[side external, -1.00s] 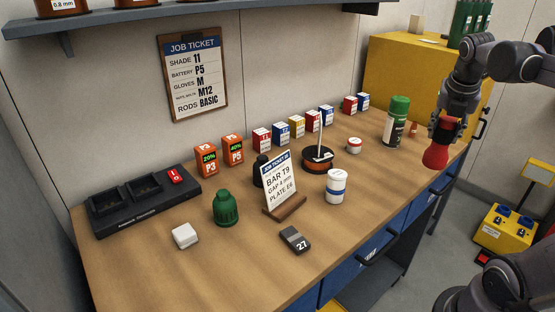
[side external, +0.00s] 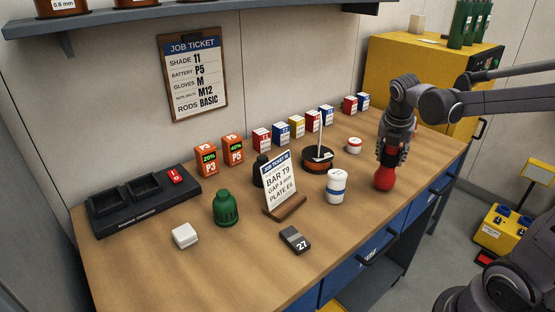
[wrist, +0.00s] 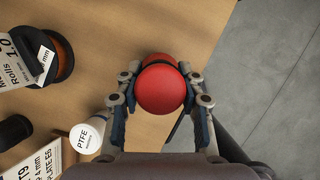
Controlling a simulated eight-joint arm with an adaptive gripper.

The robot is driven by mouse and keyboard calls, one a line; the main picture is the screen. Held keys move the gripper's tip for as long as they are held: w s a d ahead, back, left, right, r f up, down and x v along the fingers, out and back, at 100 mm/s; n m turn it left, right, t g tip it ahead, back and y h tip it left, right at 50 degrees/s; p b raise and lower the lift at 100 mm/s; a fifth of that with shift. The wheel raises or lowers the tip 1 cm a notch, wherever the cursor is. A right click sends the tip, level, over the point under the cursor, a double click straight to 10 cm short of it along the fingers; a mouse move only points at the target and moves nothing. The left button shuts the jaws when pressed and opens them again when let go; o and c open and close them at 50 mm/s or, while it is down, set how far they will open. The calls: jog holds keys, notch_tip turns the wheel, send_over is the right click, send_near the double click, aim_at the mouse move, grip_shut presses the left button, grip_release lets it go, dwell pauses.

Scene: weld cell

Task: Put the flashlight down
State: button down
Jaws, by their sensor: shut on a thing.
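The flashlight, with a rounded red head (side external: 384,179), is held in my gripper (side external: 391,155) over the right part of the workbench. In the side external view the red head points down, near the bench top; I cannot tell whether it touches. In the wrist view the red head (wrist: 163,88) sits between the two fingers of my gripper (wrist: 160,92), which are closed on it from both sides. The rest of the flashlight is mostly hidden by the fingers.
A black-orange spool (side external: 318,160) and a small white-red jar (side external: 354,145) stand farther back. The bench's front edge is close on the right. Bare wood (side external: 300,275) lies in front.

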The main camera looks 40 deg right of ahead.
jog(key=shift+f, duration=0.6)
jog(key=shift+f, duration=0.1)
jog(key=c, duration=0.8)
grip_release()
jog(key=v, duration=1.2)
jog(key=shift+s+a+f+m+t+y, duration=0.65)
jog(key=shift+a+f+m, duration=1)
jog(key=shift+a+m, duration=1.55)
jog(key=shift+s+a+f+m+t+y, duration=0.35)
jog(key=shift+a+f+m+t+y, duration=1.05)
jog(key=shift+m, duration=2.85)
jog(key=shift+s+a+f+m+t+y, duration=0.1)
jog(key=shift+s+a+f+m+t, duration=0.5)
jog(key=shift+a+f+m, duration=2.15)
